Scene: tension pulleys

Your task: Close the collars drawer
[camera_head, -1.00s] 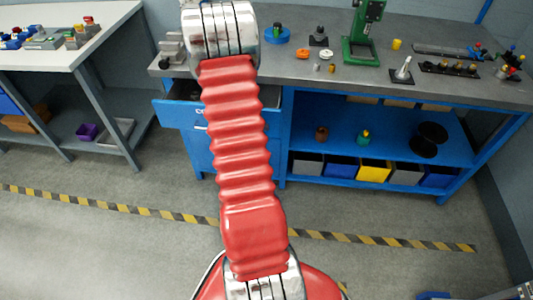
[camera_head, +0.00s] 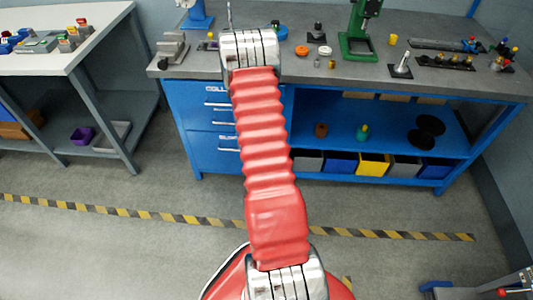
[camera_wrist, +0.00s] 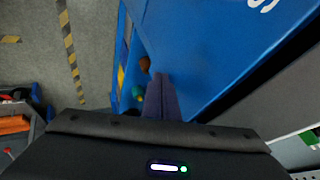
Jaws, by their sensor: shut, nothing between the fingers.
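The collars drawer (camera_head: 188,94) is the top drawer of the blue cabinet under the grey workbench. In the head view its front looks about flush with the cabinet, with part of its white label and a handle showing; my arm hides its right side. In the wrist view its blue front (camera_wrist: 215,45) fills the upper middle, with a dark strip between it and the grey bench top. My gripper (camera_wrist: 160,80) is shut and empty, its dark fingers pointing along the blue front. I cannot tell whether they touch it. My arm hides the gripper in the head view.
More drawers (camera_head: 210,150) sit below. Right of them is an open blue shelf with several bins (camera_head: 373,165). The bench top holds a grey vise (camera_head: 171,52) and a green press (camera_head: 358,45). The floor in front is clear, with a striped line (camera_head: 140,213).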

